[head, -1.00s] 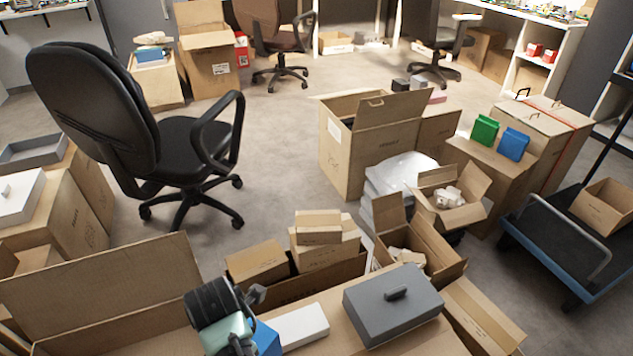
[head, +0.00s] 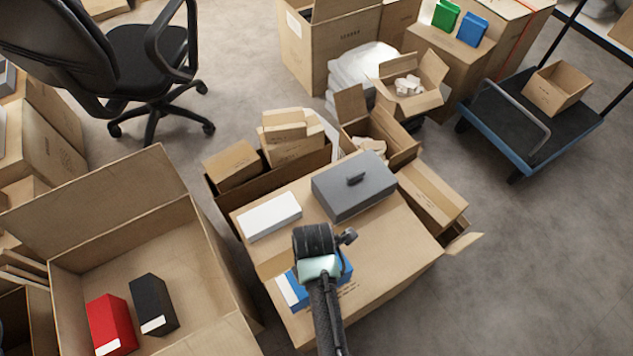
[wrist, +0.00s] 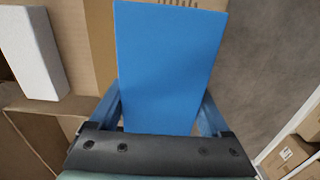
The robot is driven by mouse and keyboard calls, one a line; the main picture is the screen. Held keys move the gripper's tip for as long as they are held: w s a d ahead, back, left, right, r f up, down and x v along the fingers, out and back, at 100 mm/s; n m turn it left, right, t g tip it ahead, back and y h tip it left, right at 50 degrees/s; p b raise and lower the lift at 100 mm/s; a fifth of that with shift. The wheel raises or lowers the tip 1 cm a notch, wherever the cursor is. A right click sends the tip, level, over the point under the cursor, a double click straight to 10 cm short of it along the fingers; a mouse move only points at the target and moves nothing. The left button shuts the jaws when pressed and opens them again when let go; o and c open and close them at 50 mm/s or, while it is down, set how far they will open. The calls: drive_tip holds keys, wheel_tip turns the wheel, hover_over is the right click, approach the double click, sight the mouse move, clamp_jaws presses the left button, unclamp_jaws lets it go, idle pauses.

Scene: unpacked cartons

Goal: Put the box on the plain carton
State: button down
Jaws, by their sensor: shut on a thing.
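The blue box (head: 343,268) with a white label is held by my gripper (head: 319,268), which partly covers it in the head view. In the wrist view, the blue box (wrist: 168,65) fills the space between the two fingers of my gripper (wrist: 162,105). The box is over the front part of a closed brown carton (head: 390,262); I cannot tell whether it touches the top. This carton has small dark print near my gripper. I cannot tell which carton is the plain one.
A white box (head: 270,216) and a grey box with a handle (head: 354,187) stand on the closed carton. An open carton (head: 155,225) at left holds a red box (head: 110,322) and a black box (head: 153,303). More cartons stand behind; floor at right is clear.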

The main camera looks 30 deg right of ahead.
drive_tip(key=shift+f+b, duration=0.7)
drive_tip(key=shift+f, duration=1.3)
drive_tip(key=shift+f, duration=0.2)
unclamp_jaws()
wheel_tip(320, 180, up, 12)
drive_tip(key=p, duration=0.4)
drive_tip(key=shift+r, duration=0.2)
